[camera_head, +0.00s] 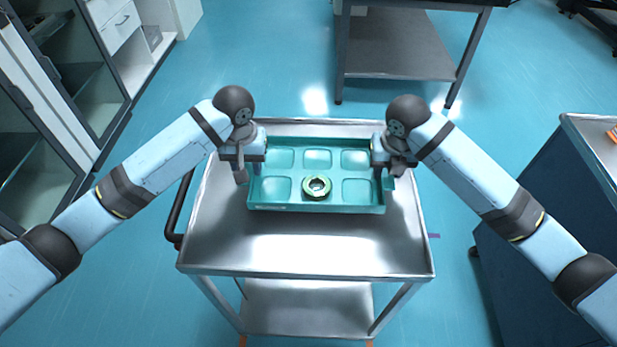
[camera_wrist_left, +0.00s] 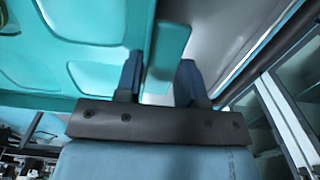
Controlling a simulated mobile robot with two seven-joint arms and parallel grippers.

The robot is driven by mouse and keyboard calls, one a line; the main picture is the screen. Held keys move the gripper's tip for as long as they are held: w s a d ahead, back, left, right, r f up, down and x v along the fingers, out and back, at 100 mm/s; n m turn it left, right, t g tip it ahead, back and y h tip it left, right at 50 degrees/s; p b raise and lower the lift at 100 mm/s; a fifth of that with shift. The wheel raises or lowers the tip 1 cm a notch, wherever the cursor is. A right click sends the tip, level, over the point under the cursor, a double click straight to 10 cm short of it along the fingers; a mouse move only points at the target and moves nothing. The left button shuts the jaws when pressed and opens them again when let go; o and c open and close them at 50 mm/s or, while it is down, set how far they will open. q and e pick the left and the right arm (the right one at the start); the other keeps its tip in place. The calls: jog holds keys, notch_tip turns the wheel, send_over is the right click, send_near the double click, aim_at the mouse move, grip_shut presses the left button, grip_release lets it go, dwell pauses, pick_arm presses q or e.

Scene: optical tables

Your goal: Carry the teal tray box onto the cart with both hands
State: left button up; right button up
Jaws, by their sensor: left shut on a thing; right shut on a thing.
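The teal tray box (camera_head: 317,207) is over the far half of the metal cart's top (camera_head: 310,248). It looks level, and I cannot tell whether it touches the cart. It has several shallow compartments, and a green and metallic ring-shaped part (camera_head: 317,187) is in the front middle one. My left gripper (camera_head: 246,172) is shut on the tray's left end. In the left wrist view the two fingers (camera_wrist_left: 160,80) stand either side of a teal tab of the tray (camera_wrist_left: 95,45). My right gripper (camera_head: 388,172) is shut on the tray's right end.
The cart has a black handle (camera_head: 174,215) at left and a lower shelf (camera_head: 305,305). A dark-framed table (camera_head: 400,45) stands behind. A blue cabinet (camera_head: 540,220) is at right, glass-door cabinets (camera_head: 85,90) at left. The cart top's near half is bare.

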pick_arm(q)
jog(key=shift+s+a+r, duration=0.1)
pick_arm(e)
jog(key=shift+s+d, duration=0.1)
jog(key=shift+s, duration=0.05)
pick_arm(q)
jog(key=shift+f, duration=0.2)
pick_arm(e)
jog(key=shift+f, duration=0.1)
